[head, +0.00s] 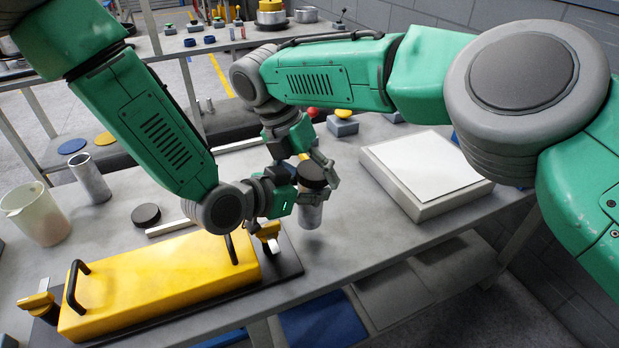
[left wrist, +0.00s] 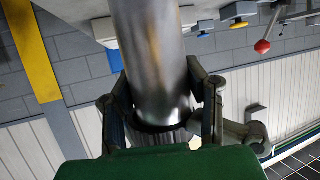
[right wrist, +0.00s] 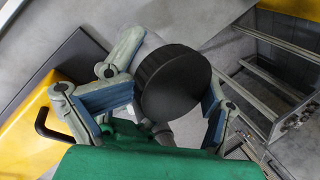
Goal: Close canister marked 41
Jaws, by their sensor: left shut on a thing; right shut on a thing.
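A grey metal canister (head: 311,216) is upright above the table's front edge. My left gripper (head: 300,196) is shut around its body, and the left wrist view shows the canister (left wrist: 150,60) between the fingers. A black round lid (head: 312,173) is at its top; the right wrist view shows the lid (right wrist: 175,85) close up. My right gripper (head: 316,168) is shut on the lid from above. The lid lines up with the canister, but I cannot tell whether it is fully seated. No number is readable on the canister.
A second metal canister (head: 90,180) stands open at the left beside a beaker (head: 36,213). Another black lid (head: 146,215) lies on the table. A yellow case (head: 160,278) with black handles fills the front left. A grey block with a white sheet (head: 420,165) is at the right.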

